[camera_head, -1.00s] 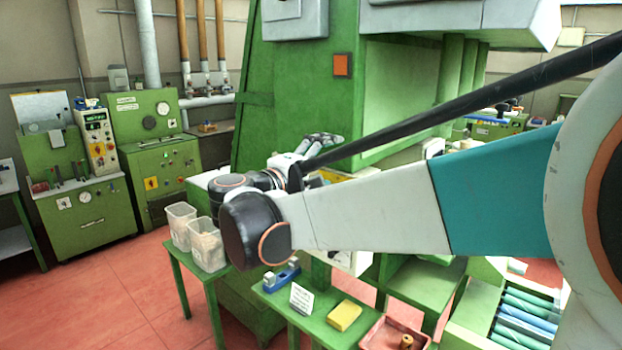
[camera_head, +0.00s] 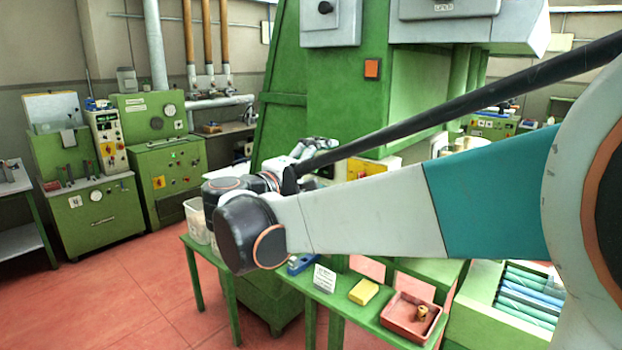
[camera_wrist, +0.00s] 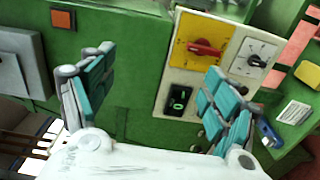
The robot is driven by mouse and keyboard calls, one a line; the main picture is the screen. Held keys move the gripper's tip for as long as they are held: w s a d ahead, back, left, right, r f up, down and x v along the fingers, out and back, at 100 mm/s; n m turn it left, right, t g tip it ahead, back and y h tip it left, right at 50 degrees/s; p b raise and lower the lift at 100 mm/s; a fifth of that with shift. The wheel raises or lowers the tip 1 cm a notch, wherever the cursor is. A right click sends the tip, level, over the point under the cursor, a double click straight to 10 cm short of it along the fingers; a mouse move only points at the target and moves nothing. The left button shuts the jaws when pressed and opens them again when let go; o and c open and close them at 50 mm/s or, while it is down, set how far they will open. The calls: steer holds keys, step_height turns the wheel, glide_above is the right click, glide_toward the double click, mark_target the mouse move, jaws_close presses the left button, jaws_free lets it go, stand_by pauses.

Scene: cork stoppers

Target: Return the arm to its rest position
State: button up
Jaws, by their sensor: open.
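My arm stretches across the head view from the right, with its grey and teal link in front of the green machine. My gripper (camera_head: 316,148) is partly hidden behind my own wrist and a dark arm bar there. In the wrist view my gripper (camera_wrist: 155,98) has its two teal-padded fingers spread wide apart with nothing between them. Beyond the fingers is a control panel (camera_wrist: 222,42) with a red knob on a yellow plate.
The green machine (camera_head: 345,100) stands close behind my arm. Below my arm, a green table holds a yellow block (camera_head: 364,291), a small sign (camera_head: 324,279), a blue object (camera_head: 301,264) and a red tray (camera_head: 396,328) with a cork stopper (camera_head: 422,312). Red floor (camera_head: 110,300) is open at left.

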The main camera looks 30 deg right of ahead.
steer(key=s+a+f+y, duration=0.2)
steer(key=s+f+y, duration=0.5)
steer(key=s+f, duration=0.45)
steer(key=s+a+f+m+y, duration=0.2)
steer(key=s+a+f+y, duration=0.2)
steer(key=a, duration=0.3)
steer(key=s+a+f+m+t+y, duration=0.1)
steer(key=s+a+f+y, duration=0.3)
steer(key=a+f+y, duration=0.1)
step_height(320, 180, down, 2)
steer(key=shift+s+a+f+m+y, duration=0.1)
steer(key=shift+s+a+m+y, duration=0.25)
steer(key=shift+a, duration=0.55)
